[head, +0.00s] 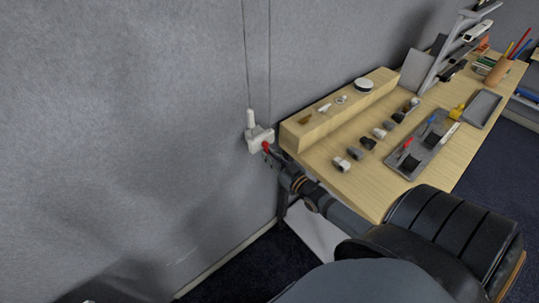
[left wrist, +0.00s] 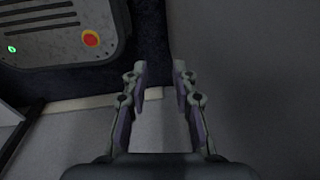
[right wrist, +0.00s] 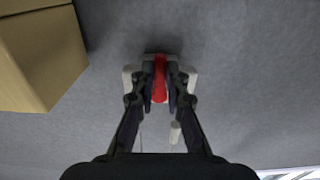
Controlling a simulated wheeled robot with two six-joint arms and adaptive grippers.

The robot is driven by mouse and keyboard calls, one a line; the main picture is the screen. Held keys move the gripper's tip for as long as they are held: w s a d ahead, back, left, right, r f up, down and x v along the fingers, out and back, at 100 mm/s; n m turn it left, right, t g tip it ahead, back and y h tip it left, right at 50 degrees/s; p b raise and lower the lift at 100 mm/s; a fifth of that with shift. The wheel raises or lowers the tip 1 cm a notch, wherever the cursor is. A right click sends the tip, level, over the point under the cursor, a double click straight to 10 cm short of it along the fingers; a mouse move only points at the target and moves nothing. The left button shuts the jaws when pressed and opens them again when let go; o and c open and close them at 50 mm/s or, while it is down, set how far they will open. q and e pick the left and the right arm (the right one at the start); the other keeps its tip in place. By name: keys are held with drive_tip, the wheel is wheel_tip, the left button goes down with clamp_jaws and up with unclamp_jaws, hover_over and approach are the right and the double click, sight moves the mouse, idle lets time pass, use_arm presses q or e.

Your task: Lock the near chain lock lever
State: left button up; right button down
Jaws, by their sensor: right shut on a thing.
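The chain lock is a white bracket (head: 260,138) on the grey wall, with thin cords or chains running up from it. Its red lever (head: 266,147) shows at the front of the bracket. My right gripper (head: 269,153) reaches it from the lower right. In the right wrist view, the fingers are closed around the red lever (right wrist: 160,80), with the white bracket (right wrist: 191,80) behind them. The fingers partly hide the lever and bracket. My left gripper (left wrist: 160,80) is open and empty in the left wrist view, away from the lock.
The wall left of the lock is bare.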

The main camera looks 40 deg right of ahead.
drive_tip(key=c, duration=1.4)
unclamp_jaws()
drive_tip(key=shift+o, duration=0.2)
drive_tip(key=shift+s, duration=0.1)
drive_tip(key=s+d, duration=0.1)
drive_tip(key=s, duration=1)
drive_tip(key=shift+s, duration=0.4)
drive_tip(key=s+d+f+g+h, duration=0.1)
drive_tip(key=s+d+f+g, duration=0.2)
drive_tip(key=f, duration=0.7)
drive_tip(key=s+f+g+h, duration=0.1)
drive_tip(key=s+f+g, duration=0.3)
drive_tip(key=f, duration=0.7)
drive_tip(key=s+d+f+g+h, duration=0.15)
drive_tip(key=s+f, duration=0.25)
drive_tip(key=f, duration=0.6)
drive_tip(key=s+a+f+g, duration=0.4)
drive_tip(key=s+f, duration=0.3)
drive_tip(key=s, duration=0.2)
drive_tip(key=s+a+f+g+y, duration=0.1)
drive_tip(key=s+a+f+g, duration=0.3)
drive_tip(key=s, duration=0.5)
wheel_tip(320, 180, down, 3)
drive_tip(key=a, duration=0.2)
drive_tip(key=shift+a+m, duration=0.3)
